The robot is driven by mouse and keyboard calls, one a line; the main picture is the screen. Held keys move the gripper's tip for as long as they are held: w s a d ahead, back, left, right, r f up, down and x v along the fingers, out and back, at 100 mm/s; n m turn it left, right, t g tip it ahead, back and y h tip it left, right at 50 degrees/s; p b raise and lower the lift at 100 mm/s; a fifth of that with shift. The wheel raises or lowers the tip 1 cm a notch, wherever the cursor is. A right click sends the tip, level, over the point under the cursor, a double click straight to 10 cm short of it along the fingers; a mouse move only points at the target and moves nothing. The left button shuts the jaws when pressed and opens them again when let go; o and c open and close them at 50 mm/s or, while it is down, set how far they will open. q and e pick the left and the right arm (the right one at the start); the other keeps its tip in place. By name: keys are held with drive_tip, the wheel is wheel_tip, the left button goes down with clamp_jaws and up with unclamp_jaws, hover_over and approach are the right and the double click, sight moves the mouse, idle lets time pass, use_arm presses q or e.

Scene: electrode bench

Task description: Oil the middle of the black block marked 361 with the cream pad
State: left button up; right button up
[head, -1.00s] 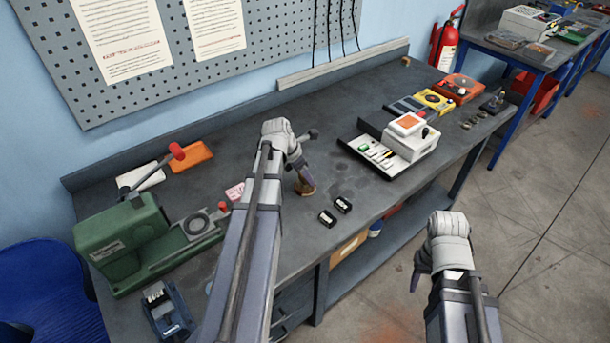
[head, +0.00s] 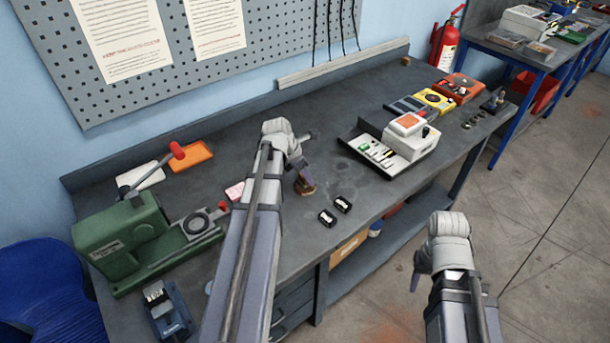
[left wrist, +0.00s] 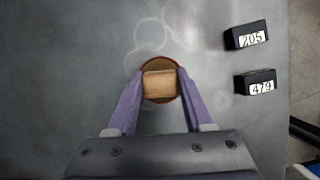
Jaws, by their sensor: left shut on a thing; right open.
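My left gripper (left wrist: 160,100) is shut on a tan, pad-like block (left wrist: 160,84). A round reddish-brown rim (left wrist: 143,72) shows around the block, over the grey bench top; whether it touches the bench I cannot tell. In the head view the left gripper (head: 303,176) points down at the bench middle. Two black blocks with white labels lie to the right in the left wrist view, one marked 205 (left wrist: 247,35) and one marked 479 (left wrist: 255,82). I see no label reading 361. My right gripper (head: 416,282) is open and empty, off the bench's front edge.
A green machine (head: 125,245) and a blue device (head: 166,312) stand at the left. An orange tray (head: 192,158) lies behind. A white device (head: 410,138) stands at the right. Faint rings mark the bare bench (head: 350,165) right of the left gripper.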

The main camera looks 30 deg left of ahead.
use_arm(q)
drive_tip(key=shift+f+b, duration=0.4)
idle(1.2)
drive_tip(key=shift+r, duration=0.1)
wheel_tip(320, 180, up, 7)
drive_tip(key=p, duration=0.7)
idle(0.9)
